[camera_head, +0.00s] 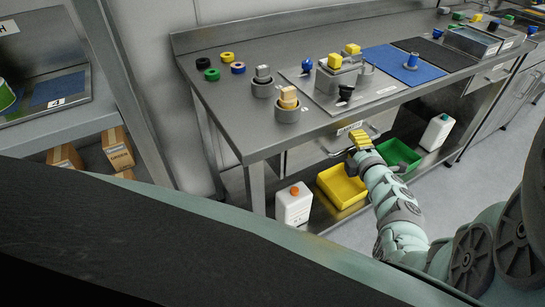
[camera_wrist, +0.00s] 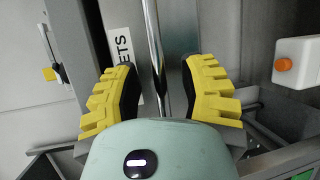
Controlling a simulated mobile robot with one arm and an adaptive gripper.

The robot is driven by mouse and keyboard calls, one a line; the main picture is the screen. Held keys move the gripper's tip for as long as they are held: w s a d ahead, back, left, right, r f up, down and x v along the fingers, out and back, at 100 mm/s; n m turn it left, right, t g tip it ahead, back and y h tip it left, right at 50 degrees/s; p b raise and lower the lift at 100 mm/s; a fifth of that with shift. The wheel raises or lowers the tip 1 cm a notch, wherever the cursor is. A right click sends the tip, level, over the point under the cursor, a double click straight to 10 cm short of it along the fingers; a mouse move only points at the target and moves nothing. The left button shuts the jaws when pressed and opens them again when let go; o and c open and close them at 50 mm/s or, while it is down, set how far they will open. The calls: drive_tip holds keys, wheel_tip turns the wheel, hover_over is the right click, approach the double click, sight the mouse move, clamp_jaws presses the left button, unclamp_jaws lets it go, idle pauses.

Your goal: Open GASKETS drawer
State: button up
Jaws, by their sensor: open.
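The GASKETS drawer (camera_head: 308,154) is under the near part of the steel bench and looks shut in the head view. Its white label (camera_wrist: 124,47) is partly hidden in the wrist view, with only "ETS" readable. The drawer's bar handle (camera_wrist: 153,38) runs upright in the wrist view, between the two yellow fingers. My gripper (camera_wrist: 160,75) is open, with one finger on each side of the bar and visible gaps to it. In the head view my gripper (camera_head: 360,138) is at the drawer front, covering part of the handle.
The benchtop (camera_head: 235,115) above holds rings, cups and a filler fixture (camera_head: 340,75). On the shelf below are a yellow bin (camera_head: 342,187), a green bin (camera_head: 399,155) and a white bottle with an orange cap (camera_head: 294,205). Open floor (camera_head: 470,160) lies in front.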

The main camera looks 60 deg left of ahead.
drive_tip(key=shift+w+a, duration=0.1)
drive_tip(key=shift+a, duration=0.1)
clamp_jaws()
idle(0.4)
drive_tip(key=shift+d, duration=0.1)
